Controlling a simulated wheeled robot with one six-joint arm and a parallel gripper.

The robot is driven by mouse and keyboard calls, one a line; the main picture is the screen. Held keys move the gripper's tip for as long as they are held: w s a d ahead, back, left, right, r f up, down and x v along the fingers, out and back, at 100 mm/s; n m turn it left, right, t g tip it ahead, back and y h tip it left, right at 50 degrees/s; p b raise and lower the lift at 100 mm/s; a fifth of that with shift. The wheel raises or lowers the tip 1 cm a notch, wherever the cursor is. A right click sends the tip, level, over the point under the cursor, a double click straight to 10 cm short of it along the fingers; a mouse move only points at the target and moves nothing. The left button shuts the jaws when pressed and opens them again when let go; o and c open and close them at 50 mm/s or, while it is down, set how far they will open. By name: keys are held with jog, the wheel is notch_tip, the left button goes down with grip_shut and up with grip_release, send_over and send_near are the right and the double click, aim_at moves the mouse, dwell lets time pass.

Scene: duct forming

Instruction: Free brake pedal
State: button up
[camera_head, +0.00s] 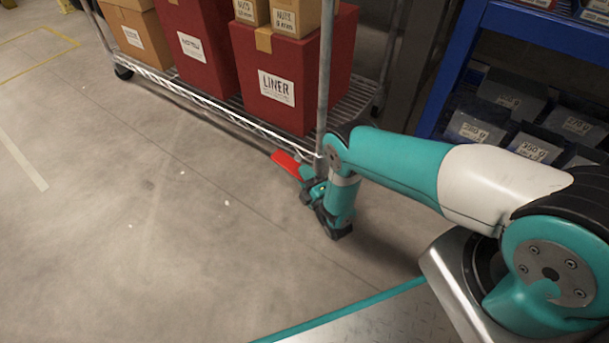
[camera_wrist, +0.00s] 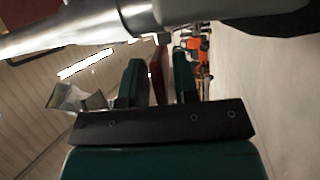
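The red brake pedal (camera_head: 285,160) juts out low at the near corner of the wire rack cart, beside its upright post (camera_head: 325,85). My gripper (camera_head: 306,182) is down near the floor right at the pedal, and my wrist partly hides this corner and the caster there. In the wrist view, my two teal fingers (camera_wrist: 158,85) stand apart. A red strip of the pedal (camera_wrist: 156,72) shows edge-on between them. It lies close to the left finger, with a narrow gap to the right one. I cannot tell whether it touches the left finger.
The cart's lower shelf (camera_head: 215,105) carries red and brown boxes, including a red LINER box (camera_head: 290,85). A blue rack (camera_head: 435,85) with dark bins stands at the right. A grey metal tube (camera_wrist: 75,28) crosses the wrist view's top. Floor at the left is clear.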

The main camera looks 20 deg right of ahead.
grip_shut()
jog(key=shift+r+p, duration=0.15)
jog(key=shift+p, duration=0.15)
jog(key=r+n+g+p, duration=0.1)
jog(key=g+p, duration=0.1)
jog(key=p, duration=0.2)
jog(key=shift+r, duration=0.25)
jog(key=g+p, duration=0.1)
jog(key=p, duration=0.2)
jog(key=shift+r+n+g+h, duration=0.3)
jog(key=shift+r+h, duration=0.05)
jog(key=shift+h, duration=0.05)
jog(key=shift+g+p, duration=0.7)
jog(key=shift+p, duration=0.2)
jog(key=shift+n, duration=0.3)
jog(key=shift+o, duration=1.3)
grip_release()
